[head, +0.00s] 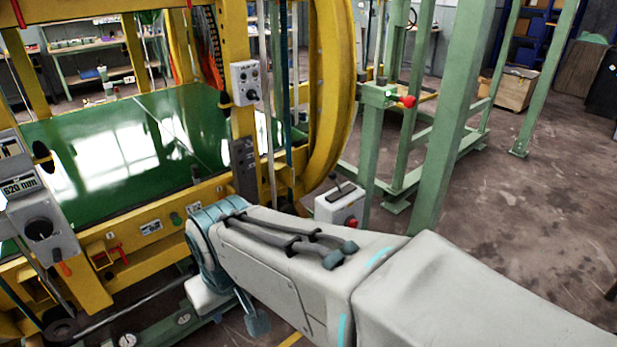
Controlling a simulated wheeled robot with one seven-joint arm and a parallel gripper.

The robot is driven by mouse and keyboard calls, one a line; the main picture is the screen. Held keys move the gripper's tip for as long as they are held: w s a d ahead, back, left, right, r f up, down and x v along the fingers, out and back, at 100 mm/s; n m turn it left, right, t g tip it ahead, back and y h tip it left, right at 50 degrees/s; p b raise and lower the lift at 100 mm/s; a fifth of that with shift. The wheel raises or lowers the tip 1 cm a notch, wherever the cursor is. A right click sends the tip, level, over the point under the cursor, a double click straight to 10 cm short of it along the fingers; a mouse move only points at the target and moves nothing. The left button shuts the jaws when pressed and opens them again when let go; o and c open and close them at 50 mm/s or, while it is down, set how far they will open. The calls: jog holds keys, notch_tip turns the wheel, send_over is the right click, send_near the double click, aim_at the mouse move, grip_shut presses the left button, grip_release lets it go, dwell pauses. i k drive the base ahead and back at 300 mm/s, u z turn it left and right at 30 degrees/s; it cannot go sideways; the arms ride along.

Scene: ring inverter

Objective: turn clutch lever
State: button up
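No lever here is marked as the clutch lever, so I cannot tell which one it is. A small orange-red lever (63,268) hangs under a grey control box (42,228) at the left edge. A red handle (118,247) sits on the yellow frame to its right. A grey box (340,205) with a dark bar on top and a red knob stands behind my arm. My arm reaches in from the lower right and bends down at a blue-grey joint, to the right of the two red levers. My gripper's fingers cannot be made out beyond this joint.
The yellow machine frame (152,240) surrounds a green bed (100,140) at left. A large yellow ring (330,90) rises behind my arm. Green posts (455,120) stand to its right. Open concrete floor (520,230) lies at right, with a wooden crate (510,88) farther back.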

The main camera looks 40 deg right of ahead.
aim_at(333, 175)
jog(key=z, duration=1.1)
jog(key=i, duration=0.3)
jog(key=z, duration=0.95)
jog(key=i, duration=0.85)
jog(key=z, duration=0.2)
